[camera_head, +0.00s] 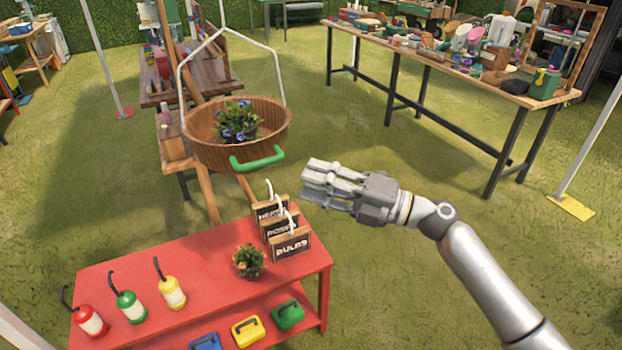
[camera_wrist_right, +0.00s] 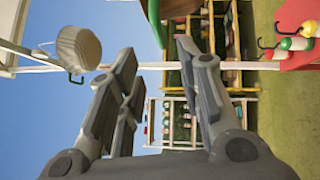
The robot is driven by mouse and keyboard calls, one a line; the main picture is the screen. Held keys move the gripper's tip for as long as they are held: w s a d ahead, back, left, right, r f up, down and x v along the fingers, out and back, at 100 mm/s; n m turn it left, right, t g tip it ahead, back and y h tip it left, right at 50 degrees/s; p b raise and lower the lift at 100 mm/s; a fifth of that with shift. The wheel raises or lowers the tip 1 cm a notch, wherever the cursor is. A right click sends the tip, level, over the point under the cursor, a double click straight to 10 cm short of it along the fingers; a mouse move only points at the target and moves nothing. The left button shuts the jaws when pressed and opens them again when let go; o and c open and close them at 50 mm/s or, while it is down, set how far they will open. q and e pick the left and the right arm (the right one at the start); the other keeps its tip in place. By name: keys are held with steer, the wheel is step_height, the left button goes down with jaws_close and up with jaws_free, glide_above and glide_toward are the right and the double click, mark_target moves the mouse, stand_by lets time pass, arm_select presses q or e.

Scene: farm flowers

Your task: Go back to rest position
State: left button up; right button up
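My right gripper (camera_head: 312,182) reaches in from the right in the head view, above the grass and just right of the red table. In the right wrist view its two fingers (camera_wrist_right: 155,65) stand apart with nothing between them. It is open and empty. It is apart from the hanging wooden basket (camera_head: 195,155), which holds a blue-flowered plant (camera_head: 238,120) and has a green handle (camera_head: 257,160) on its near side. My left gripper is in neither view.
The red table (camera_head: 205,265) carries lantern-like bottles (camera_head: 172,292), signs (camera_head: 290,243) and a small potted plant (camera_head: 248,262); colored boxes (camera_head: 288,314) sit lower. A long cluttered workbench (camera_head: 440,62) stands at the back right. Grass (camera_head: 420,260) around my right arm is clear.

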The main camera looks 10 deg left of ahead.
steer(key=shift+f, duration=0.1)
steer(key=w+d+f+m+t+h, duration=0.35)
steer(key=f+m, duration=0.25)
steer(key=f, duration=0.2)
steer(key=w+d+f+m+t+h, duration=0.2)
steer(key=d+f+m+t, duration=0.2)
steer(key=f+m, duration=0.3)
steer(key=w+d+f+m+t+h, duration=0.2)
steer(key=d+f+m+t, duration=0.15)
steer(key=f, duration=0.65)
steer(key=s+d+f+m+g+h, duration=0.1)
steer(key=s+d+f+m+h, duration=0.15)
steer(key=f, duration=0.45)
steer(key=s+d+f+m+h, duration=0.2)
steer(key=s+d+f+m, duration=0.15)
steer(key=f, duration=0.35)
steer(key=s+d+f+m+g+h, duration=0.1)
steer(key=s+d+f+m+h, duration=0.2)
steer(key=f, duration=0.4)
steer(key=s+d+f+m+g+h, duration=0.2)
steer(key=s+d+f+m+g, duration=0.15)
steer(key=s+f, duration=0.95)
steer(key=s+d+f+m+g+h, duration=0.2)
steer(key=s+d+f+g, duration=0.25)
steer(key=s+f, duration=0.85)
steer(key=s+d+m+g, duration=0.1)
steer(key=s+m+g, duration=0.1)
steer(key=s, duration=1.9)
steer(key=shift+d+r+g, duration=0.2)
steer(key=shift+g, duration=0.5)
